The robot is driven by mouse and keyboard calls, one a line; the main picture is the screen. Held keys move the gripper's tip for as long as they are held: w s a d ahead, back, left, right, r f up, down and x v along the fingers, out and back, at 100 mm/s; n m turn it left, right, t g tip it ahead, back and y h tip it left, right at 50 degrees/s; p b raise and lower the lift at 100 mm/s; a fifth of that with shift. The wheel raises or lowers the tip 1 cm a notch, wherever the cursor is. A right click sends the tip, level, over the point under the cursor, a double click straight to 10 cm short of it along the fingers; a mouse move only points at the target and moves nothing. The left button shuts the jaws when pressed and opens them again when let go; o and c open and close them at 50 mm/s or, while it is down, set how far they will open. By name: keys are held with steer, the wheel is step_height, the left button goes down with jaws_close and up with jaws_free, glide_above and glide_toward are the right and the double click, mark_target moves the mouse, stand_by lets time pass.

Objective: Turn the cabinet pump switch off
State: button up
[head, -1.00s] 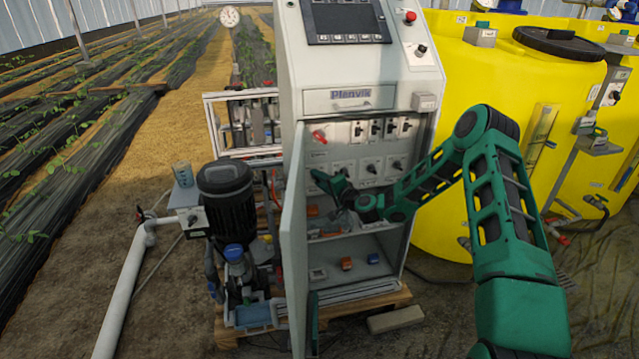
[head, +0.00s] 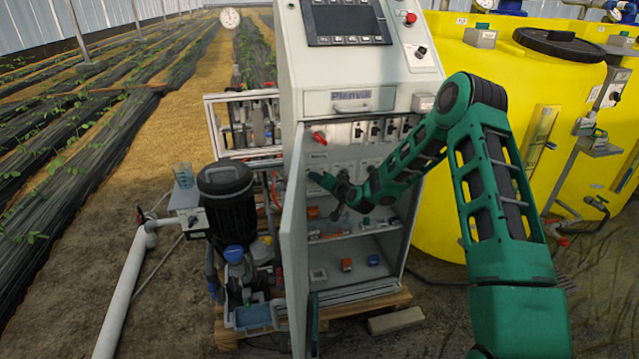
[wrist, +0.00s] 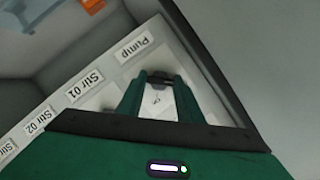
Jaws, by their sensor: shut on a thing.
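The open control cabinet (head: 352,98) stands in the middle of the head view. My gripper (head: 316,177) reaches inside it, at the left end of the lower switch row, close to the open door. In the wrist view my gripper (wrist: 158,92) has its two green fingers on either side of the small dark pump switch (wrist: 158,79), shut on it. The "Pump" label (wrist: 133,48) shows upside down beside it. The switch's exact angle is hard to tell. In the head view my gripper and arm hide the switch.
The open cabinet door (head: 293,240) stands just left of my gripper. "Stir 01" (wrist: 84,83) and "Stir 02" (wrist: 37,120) labels mark neighbouring positions. A red-handled switch (head: 319,138) sits above. A yellow tank (head: 475,130) is at the right and a black pump motor (head: 228,205) at the left.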

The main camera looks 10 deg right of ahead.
steer(key=shift+s+a+f, duration=0.15)
steer(key=shift+s+f, duration=0.05)
steer(key=shift+f, duration=0.25)
steer(key=o, duration=1.1)
steer(key=shift+c, duration=0.2)
steer(key=shift+w+r, duration=0.1)
steer(key=shift+r, duration=0.1)
steer(key=v, duration=1)
steer(key=shift+s+d, duration=0.25)
steer(key=shift+s, duration=0.05)
steer(key=shift+r, duration=0.1)
